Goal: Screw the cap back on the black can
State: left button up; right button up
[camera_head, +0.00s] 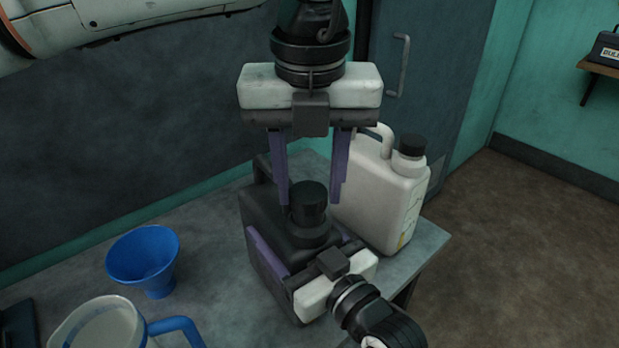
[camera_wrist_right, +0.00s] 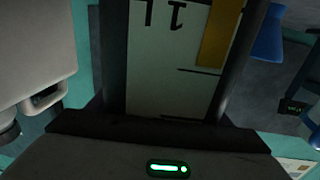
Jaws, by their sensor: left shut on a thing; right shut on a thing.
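The black can (camera_head: 262,222) stands on the grey table, its label partly visible close up in the right wrist view (camera_wrist_right: 170,65). The black cap (camera_head: 308,198) sits upright over the can's neck; I cannot tell how far it is threaded. My left gripper (camera_head: 310,203) points down from above and is shut on the cap, one purple finger on each side. My right gripper (camera_head: 300,250) reaches in from the front right, low down, and is shut on the can's body, its fingers along two sides. The far finger is mostly hidden.
A white jug (camera_head: 385,195) with a black cap stands close behind the can on the right. A blue funnel (camera_head: 144,258) and a clear pitcher (camera_head: 100,325) with a blue handle are on the left. The table's right edge (camera_head: 435,255) is near the can.

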pick_arm(q)
jog(key=shift+f, duration=0.6)
